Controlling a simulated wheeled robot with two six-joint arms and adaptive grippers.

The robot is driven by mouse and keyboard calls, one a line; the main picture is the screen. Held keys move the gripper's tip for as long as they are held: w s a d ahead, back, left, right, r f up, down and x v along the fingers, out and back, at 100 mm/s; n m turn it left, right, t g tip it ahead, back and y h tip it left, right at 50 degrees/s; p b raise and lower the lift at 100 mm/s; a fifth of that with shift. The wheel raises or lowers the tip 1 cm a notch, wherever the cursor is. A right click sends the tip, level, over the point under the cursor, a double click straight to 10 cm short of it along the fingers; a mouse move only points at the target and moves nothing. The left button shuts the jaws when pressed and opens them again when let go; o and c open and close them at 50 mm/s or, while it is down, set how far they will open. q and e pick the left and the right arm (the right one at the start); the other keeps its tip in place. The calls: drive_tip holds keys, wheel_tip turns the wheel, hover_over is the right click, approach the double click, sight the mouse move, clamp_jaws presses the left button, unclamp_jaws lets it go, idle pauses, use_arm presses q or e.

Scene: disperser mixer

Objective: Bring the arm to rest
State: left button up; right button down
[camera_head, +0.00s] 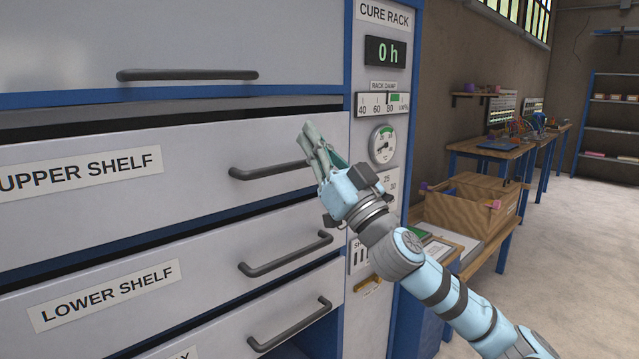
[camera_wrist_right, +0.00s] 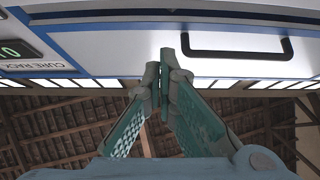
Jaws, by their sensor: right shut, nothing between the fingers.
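My right gripper (camera_head: 312,140) is raised in front of the cure rack (camera_head: 372,75), near the right end of the upper shelf drawer handle (camera_head: 270,171). Its fingers are shut and empty. They point up and to the left in the head view. In the right wrist view the gripper (camera_wrist_right: 158,75) shows its two fingertips together, just left of a dark handle (camera_wrist_right: 238,50). I cannot tell whether the gripper touches the handle. My left gripper is not in view.
The upper shelf drawer (camera_head: 190,150), the lower shelf drawer (camera_head: 190,265) and a drawer below stand out from the rack. A wooden crate (camera_head: 465,215) sits on a bench at right. Clear floor (camera_head: 590,230) lies farther right.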

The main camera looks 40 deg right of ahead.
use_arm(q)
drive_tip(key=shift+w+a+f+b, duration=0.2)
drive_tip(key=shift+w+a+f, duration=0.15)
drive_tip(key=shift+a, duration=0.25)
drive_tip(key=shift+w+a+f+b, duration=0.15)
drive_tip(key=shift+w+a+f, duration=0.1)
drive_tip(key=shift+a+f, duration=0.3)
use_arm(e)
drive_tip(key=shift+s+f, duration=0.4)
drive_tip(key=shift+s, duration=0.15)
